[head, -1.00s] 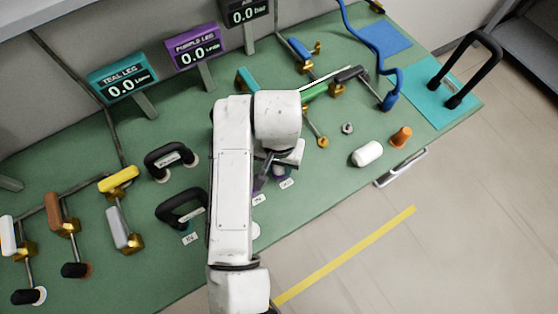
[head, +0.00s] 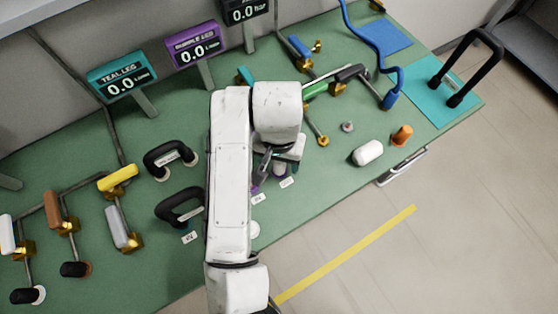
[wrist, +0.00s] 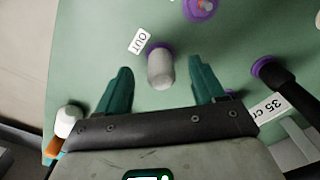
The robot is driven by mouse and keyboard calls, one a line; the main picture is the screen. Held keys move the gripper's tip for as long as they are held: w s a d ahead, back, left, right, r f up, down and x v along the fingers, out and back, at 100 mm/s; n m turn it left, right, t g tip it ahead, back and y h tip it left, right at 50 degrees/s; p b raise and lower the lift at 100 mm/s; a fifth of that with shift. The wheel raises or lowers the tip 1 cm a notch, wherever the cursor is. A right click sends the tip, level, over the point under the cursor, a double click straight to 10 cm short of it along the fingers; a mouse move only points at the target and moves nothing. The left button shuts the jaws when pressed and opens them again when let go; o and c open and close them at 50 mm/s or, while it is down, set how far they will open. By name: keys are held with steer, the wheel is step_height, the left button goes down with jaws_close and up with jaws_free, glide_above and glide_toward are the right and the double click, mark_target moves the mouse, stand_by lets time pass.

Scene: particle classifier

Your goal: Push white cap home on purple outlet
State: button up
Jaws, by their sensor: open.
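In the wrist view a white cap (wrist: 161,72) stands at the purple outlet (wrist: 158,48), beside the "OUT" label. The purple ring shows at the cap's far end; whether the cap is fully seated I cannot tell. My gripper (wrist: 160,84) is open, with one teal finger on each side of the cap and visible gaps between. In the head view my gripper (head: 262,166) is low over the bench beside the small white labels, and my arm hides most of the cap and outlet there.
A black hose (wrist: 290,88) with a purple end lies right of the gripper in the wrist view, and another purple fitting (wrist: 200,8) is beyond. A loose white cylinder (head: 367,153) and an orange stopper (head: 402,136) stand near the bench's front edge. Black handles (head: 180,208) are at left.

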step_height(320, 180, up, 9)
steer(key=shift+f, duration=0.15)
stand_by(0.6)
steer(key=w+d+f+t+h, duration=0.1)
steer(key=d+f+t+h, duration=0.1)
steer(key=d, duration=1.2)
steer(key=w+d+f+t+h, duration=0.1)
steer(key=d+f, duration=0.1)
steer(key=d, duration=1.2)
steer(key=s+d+f+n, duration=0.1)
steer(key=s+d+f, duration=0.4)
steer(key=s, duration=0.4)
steer(key=s+a+f+g+y, duration=0.1)
steer(key=s+a+f, duration=0.1)
steer(key=s, duration=0.4)
steer(key=s+a+f+g+y, duration=0.1)
steer(key=s+a+f, duration=0.1)
steer(key=s, duration=0.4)
steer(key=shift+s+f+n+y, duration=0.4)
steer(key=shift+f, duration=0.3)
